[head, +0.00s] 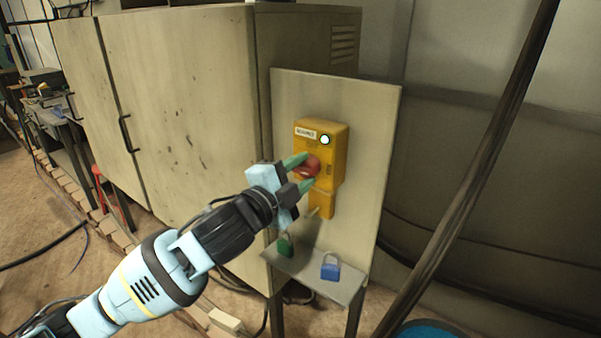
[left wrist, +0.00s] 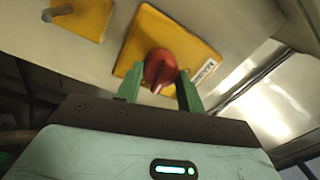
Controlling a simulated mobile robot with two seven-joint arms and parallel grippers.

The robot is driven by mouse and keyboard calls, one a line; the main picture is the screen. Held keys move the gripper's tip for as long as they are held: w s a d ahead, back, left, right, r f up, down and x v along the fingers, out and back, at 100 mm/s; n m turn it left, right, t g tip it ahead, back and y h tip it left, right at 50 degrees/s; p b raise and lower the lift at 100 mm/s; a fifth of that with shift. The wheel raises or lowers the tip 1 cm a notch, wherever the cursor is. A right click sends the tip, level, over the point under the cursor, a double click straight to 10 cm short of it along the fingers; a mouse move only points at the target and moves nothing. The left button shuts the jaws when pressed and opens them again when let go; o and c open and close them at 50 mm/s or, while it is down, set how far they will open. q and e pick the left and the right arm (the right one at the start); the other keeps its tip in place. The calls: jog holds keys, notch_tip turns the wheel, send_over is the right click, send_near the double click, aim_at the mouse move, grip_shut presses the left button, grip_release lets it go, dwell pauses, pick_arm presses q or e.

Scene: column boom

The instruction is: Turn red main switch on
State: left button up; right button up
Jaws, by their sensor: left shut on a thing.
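The red main switch (head: 312,167) is a rotary knob on a yellow box (head: 337,150) fixed to an upright grey panel. A round light on the box's upper right shows white-green. My left gripper (head: 301,171) has its green fingers shut on the red knob, one above and one below it. In the left wrist view the red knob (left wrist: 160,70) sits between the two green fingertips (left wrist: 158,88), in front of the yellow plate (left wrist: 190,50). The fingers partly hide the knob in the head view. My right gripper is in neither view.
Below the box is a smaller yellow piece (head: 321,204) with a peg. A green padlock (head: 285,246) and a blue padlock (head: 330,270) are on the shelf (head: 312,275) under it. A large beige cabinet (head: 190,90) stands left, and a dark slanted pole (head: 478,150) right.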

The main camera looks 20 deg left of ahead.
pick_arm(q)
jog(key=shift+m, duration=0.6)
jog(key=o, duration=1)
jog(key=shift+s, duration=0.1)
jog(key=v, duration=0.7)
jog(key=shift+s, duration=0.25)
jog(key=shift+a+f, duration=0.1)
jog(key=shift+a, duration=0.05)
